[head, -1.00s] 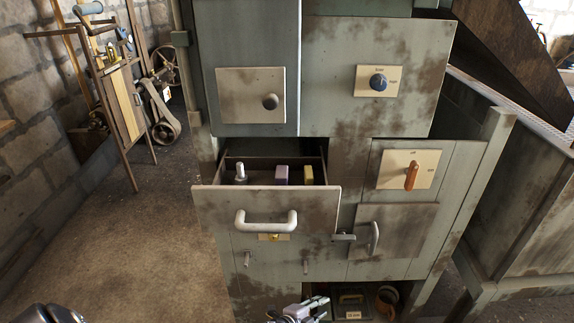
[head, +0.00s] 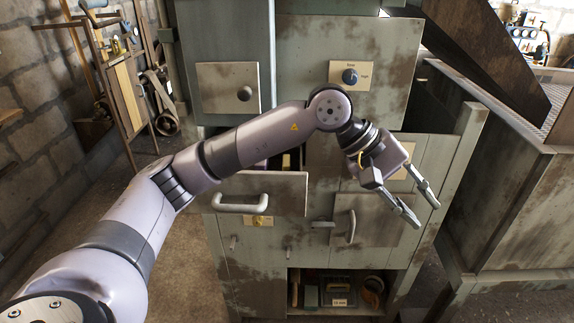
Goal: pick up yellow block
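The yellow block (head: 286,161) shows as a small piece inside the open drawer (head: 262,192), just under my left arm. The arm crosses in front of the drawer and hides most of its inside, including most of the purple block. My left gripper (head: 425,213) is to the right of the drawer, in front of the cabinet's right side. Its two fingers are spread apart with nothing between them, pointing down and to the right. My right gripper is not in view.
A metal bench (head: 500,190) stands at the right.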

